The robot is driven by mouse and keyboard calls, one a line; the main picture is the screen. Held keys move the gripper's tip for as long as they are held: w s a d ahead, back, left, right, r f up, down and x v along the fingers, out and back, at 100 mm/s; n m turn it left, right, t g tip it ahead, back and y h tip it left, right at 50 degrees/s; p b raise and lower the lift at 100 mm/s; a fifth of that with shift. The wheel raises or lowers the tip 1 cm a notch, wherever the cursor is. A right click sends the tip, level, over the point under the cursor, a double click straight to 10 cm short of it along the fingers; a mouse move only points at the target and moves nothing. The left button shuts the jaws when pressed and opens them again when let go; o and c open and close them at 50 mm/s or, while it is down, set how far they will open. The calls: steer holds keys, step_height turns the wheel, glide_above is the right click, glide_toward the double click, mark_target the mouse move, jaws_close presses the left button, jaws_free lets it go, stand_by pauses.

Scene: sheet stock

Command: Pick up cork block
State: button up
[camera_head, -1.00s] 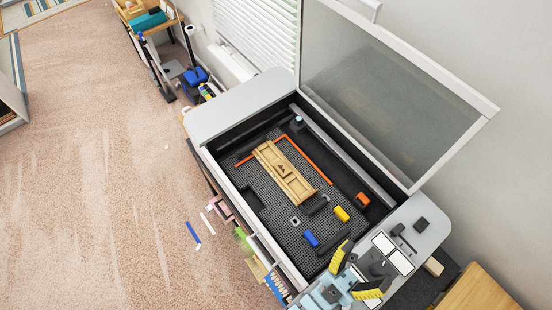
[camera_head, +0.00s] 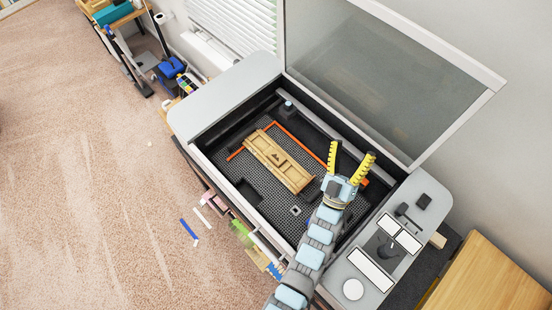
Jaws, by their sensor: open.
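I cannot make out a thing that is clearly a cork block. A long tan panel (camera_head: 279,160) with raised trim and a dark mark lies on the black honeycomb bed (camera_head: 242,172) inside the open machine. My gripper (camera_head: 351,155) is open and empty, its yellow fingers spread and pointing up in the picture, over the right part of the bed. It is to the right of the panel and apart from it in the picture. My gripper and arm cover the bed's right front area, hiding the yellow block and most of the blue block there.
The raised glass lid (camera_head: 385,75) stands behind the bed. Orange guide bars (camera_head: 301,143) run along two sides of the panel. An orange block (camera_head: 364,182) shows partly beside my gripper. A small grey square (camera_head: 295,210) lies on the bed. The bed's left front is mostly clear.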

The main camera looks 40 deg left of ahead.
steer(key=w+a+f+n+g+h+b, duration=0.5)
steer(key=w+a+f+n+g, duration=0.5)
steer(key=w+a+f, duration=0.75)
steer(key=s+a+r+m+g+h+b, duration=0.1)
steer(key=s+a+g+h, duration=0.25)
steer(key=s+g, duration=0.5)
steer(key=s+a+r+m+g+h+b, duration=0.1)
steer(key=s+a+r+g+h+b, duration=0.25)
steer(key=s, duration=0.85)
steer(key=g+b, duration=0.2)
glide_above(277, 157)
steer(key=shift+y, duration=0.3)
steer(key=f, duration=1.3)
steer(key=shift+s+f, duration=0.25)
steer(key=shift+f, duration=0.1)
steer(key=shift+w+a+f+p, duration=0.1)
steer(key=shift+f+p, duration=0.15)
steer(key=shift+f, duration=0.45)
steer(key=shift+w+a+f+p, duration=0.1)
steer(key=shift+f+p, duration=0.1)
steer(key=shift+f, duration=0.45)
steer(key=shift+d+f, duration=0.15)
steer(key=shift+f, duration=1.25)
